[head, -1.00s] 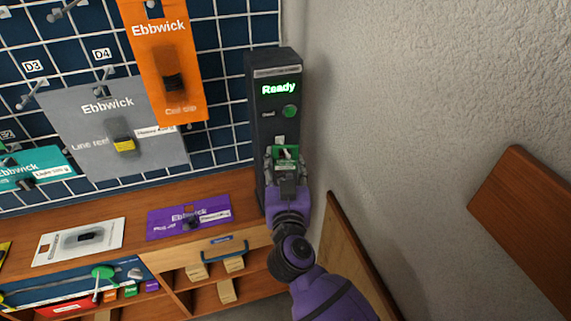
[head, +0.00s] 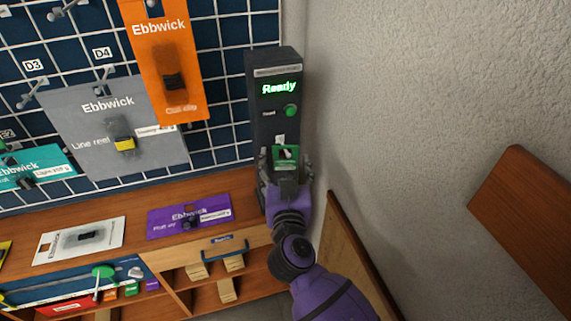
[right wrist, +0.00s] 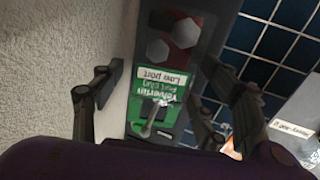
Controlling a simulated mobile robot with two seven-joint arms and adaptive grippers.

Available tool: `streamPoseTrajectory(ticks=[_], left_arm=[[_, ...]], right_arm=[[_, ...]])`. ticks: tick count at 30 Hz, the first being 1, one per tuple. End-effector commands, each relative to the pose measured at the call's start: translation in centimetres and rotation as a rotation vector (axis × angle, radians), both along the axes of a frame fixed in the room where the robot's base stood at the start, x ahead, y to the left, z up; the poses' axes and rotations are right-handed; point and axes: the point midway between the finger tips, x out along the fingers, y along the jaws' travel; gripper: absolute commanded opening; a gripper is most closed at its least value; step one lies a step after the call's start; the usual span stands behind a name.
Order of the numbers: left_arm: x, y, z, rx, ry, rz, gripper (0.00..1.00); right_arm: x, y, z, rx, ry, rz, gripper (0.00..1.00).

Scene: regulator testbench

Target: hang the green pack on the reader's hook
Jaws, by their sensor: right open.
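The reader (head: 262,130) is a tall dark box in the head view, with a lit green "Ready" display and a round green button. The green pack (head: 287,153) is upright against its lower front. In the right wrist view the pack (right wrist: 172,88) appears upside down, and a small grey metal rod, apparently the reader's hook (right wrist: 150,124), shows at its header. Whether the rod passes through the pack's hole is hard to tell. My right gripper (head: 284,168) is open, its fingers apart on both sides of the pack, with gaps in the wrist view. My left gripper is out of view.
A pegboard with an orange pack (head: 165,60) and a grey pack (head: 85,105) is left of the reader. A purple pack (head: 170,221) and a white pack (head: 60,245) lie on the wooden shelf (head: 135,205). A rough wall (head: 400,130) stands close on the right.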

Motion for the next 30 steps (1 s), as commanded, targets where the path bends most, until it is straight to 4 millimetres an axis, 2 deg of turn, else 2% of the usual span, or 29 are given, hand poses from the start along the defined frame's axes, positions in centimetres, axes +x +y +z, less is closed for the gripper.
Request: streamPoseTrajectory(ticks=[5,18,24,30], left_arm=[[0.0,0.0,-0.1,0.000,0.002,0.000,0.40],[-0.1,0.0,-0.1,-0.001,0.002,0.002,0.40],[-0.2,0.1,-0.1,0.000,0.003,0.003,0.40],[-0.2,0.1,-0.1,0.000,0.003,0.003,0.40]], right_arm=[[-1.3,-0.1,-0.1,-0.001,0.001,0.001,0.67],[-10.0,-0.5,-0.1,-0.001,0.002,0.001,0.67],[-11.8,-0.6,0.0,0.000,0.000,0.000,0.67],[-12.0,-0.6,0.0,0.003,-0.001,0.000,0.67]])
